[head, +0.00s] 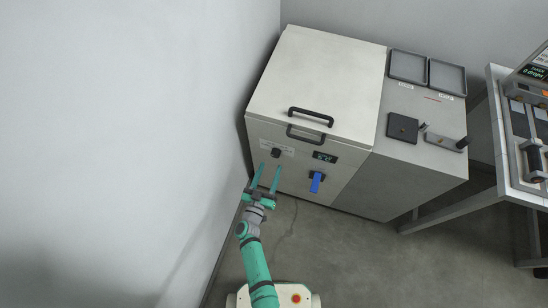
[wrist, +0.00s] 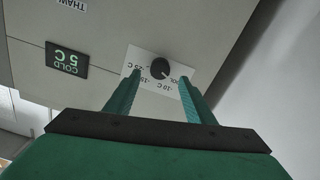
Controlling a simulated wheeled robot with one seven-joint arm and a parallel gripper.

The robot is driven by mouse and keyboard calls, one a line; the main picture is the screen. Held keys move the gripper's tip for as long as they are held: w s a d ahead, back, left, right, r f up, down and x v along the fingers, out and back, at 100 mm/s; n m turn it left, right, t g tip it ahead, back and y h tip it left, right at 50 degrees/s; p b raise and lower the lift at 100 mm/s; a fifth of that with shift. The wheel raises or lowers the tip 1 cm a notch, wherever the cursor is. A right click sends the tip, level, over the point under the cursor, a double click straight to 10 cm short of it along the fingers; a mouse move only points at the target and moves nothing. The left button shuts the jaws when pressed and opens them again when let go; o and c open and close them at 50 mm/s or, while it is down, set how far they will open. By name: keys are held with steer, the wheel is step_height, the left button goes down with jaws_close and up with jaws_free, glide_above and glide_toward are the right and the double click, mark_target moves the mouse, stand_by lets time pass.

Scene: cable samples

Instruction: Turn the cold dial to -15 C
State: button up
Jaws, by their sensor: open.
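The cold dial is a small round black knob (head: 275,153) on the front of a pale cabinet (head: 318,85). In the wrist view the dial (wrist: 160,68) sits on a white label (wrist: 138,55) with upside-down markings, among them -25 C and -10 C; fingers hide part of the print. I cannot tell clearly where its pointer stands. A black display (wrist: 67,60) reads COLD 5 C in green; it also shows in the head view (head: 325,157). My gripper (head: 270,166) is open, fingers towards the panel. In the wrist view its fingertips (wrist: 160,77) lie either side of the dial, apparently not touching it.
Black lid handles (head: 309,118) project above. Two grey trays (head: 427,72) and black pieces (head: 403,127) lie on the side top. A wall (head: 130,130) stands close on the left; a bench (head: 510,150) is at right.

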mark_target(275, 156)
steer(key=shift+x, duration=3.15)
steer(key=c, duration=1.1)
